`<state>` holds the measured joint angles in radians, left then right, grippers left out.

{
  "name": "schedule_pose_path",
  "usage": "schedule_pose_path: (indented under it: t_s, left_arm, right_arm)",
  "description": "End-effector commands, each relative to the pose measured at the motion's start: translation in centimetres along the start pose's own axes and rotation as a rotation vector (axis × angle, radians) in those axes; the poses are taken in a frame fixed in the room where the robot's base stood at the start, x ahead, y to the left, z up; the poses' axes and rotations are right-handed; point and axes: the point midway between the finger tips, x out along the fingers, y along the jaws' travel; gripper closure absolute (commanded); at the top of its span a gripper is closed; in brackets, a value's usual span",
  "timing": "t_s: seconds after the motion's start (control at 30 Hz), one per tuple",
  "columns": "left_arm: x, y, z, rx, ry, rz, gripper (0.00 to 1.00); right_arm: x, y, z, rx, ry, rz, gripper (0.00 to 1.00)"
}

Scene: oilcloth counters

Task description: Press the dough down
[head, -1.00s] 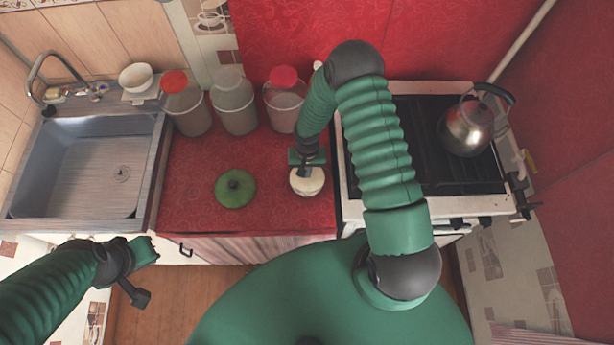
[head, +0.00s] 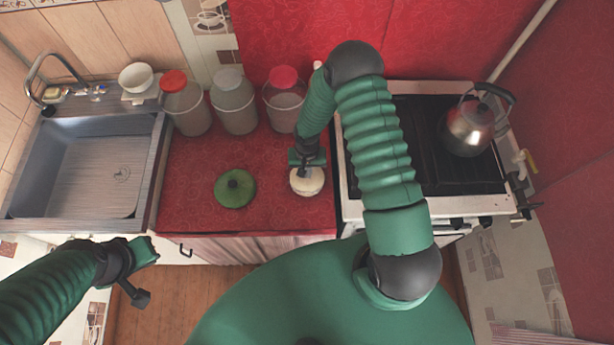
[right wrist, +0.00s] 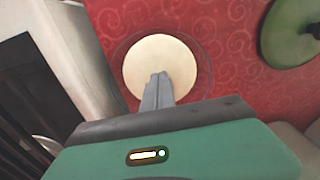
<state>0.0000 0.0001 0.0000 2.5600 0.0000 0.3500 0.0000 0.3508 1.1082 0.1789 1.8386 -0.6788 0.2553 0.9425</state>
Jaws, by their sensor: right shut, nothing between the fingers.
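The dough (head: 309,187) is a pale round mass near the front right of the red counter, close to the stove. In the right wrist view the dough (right wrist: 152,62) fills a clear round bowl (right wrist: 118,48), whose thin rim shows around it. My right gripper (head: 304,172) points down at the dough. In the right wrist view its shut fingers (right wrist: 160,78) overlap the dough's near middle; I cannot tell whether they touch it. My left gripper (head: 150,250) hangs at the lower left in front of the counter, empty; its jaw gap is unclear.
A green lid (head: 235,189) with a dark knob lies left of the dough. Several lidded jars (head: 236,105) line the counter's back. The stove (head: 420,150) with a kettle (head: 468,128) is to the right, and the sink (head: 85,170) is to the left. Red counter between is clear.

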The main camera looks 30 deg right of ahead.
Motion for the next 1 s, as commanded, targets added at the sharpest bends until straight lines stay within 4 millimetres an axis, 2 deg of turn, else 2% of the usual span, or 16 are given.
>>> schedule_pose_path:
  t_s: [0.53, 1.0]
  left_arm:
    - [0.0, 0.0, 0.0, 0.000, 0.000, 0.000, 1.00]
    - [-5.3, 0.0, -1.2, 0.000, 0.000, 0.000, 1.00]
  right_arm:
    - [0.0, 0.0, 0.0, -0.001, 0.000, 0.000, 1.00]
    - [-6.8, 0.0, 0.0, -0.001, 0.000, 0.001, 1.00]
